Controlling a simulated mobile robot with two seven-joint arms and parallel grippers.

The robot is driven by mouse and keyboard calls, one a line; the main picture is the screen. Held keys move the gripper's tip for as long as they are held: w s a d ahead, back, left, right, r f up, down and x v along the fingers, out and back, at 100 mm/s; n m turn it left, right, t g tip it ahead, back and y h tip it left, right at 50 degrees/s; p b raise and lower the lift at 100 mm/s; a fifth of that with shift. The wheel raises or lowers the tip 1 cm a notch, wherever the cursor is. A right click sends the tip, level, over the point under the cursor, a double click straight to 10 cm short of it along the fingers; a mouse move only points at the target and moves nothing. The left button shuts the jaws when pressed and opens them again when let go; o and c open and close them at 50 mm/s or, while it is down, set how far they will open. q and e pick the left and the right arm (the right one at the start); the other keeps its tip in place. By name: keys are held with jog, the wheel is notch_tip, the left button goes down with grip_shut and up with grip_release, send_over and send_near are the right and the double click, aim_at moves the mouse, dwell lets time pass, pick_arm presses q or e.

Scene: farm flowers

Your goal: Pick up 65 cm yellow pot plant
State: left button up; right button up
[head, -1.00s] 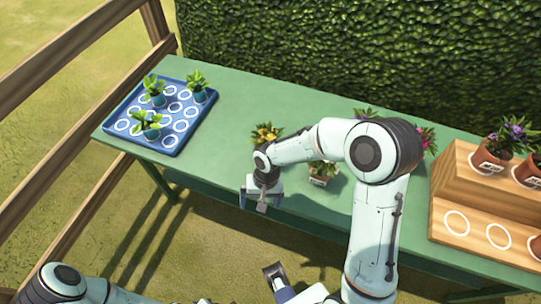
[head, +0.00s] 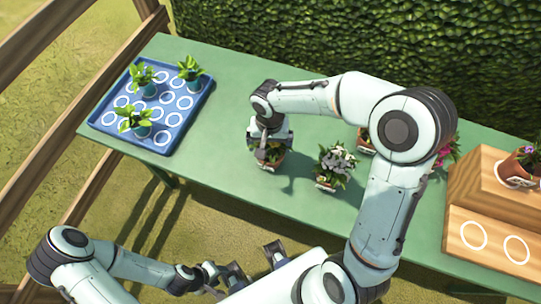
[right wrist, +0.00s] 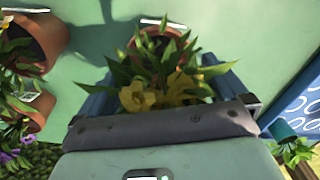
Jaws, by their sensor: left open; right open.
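The yellow-flowered pot plant (head: 269,160) stands on the green table, left of the other flower pots. My right gripper (head: 270,143) is over it from above and hides part of it in the head view. In the right wrist view the yellow flowers (right wrist: 150,97) and leaves lie between the open fingers of my right gripper (right wrist: 165,82), with the brown pot (right wrist: 172,45) beyond them. I cannot tell whether the fingers touch the plant. My left gripper (head: 255,264) is open and empty, low in front of the table.
A whitish-flowered pot (head: 336,165) stands close to the right on the green table (head: 225,110). Another pot (head: 365,141) and a pink-flowered plant (head: 448,152) are partly behind my right arm. A wooden stepped stand (head: 490,215) is at right, a blue tray (head: 180,132) with three seedlings at left.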

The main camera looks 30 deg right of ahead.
aim_at(270, 154)
jog(key=f, duration=0.7)
jog(key=shift+w+d+f, duration=0.15)
jog(key=shift+d+f, duration=0.05)
jog(key=shift+r, duration=0.1)
jog(key=c, duration=1)
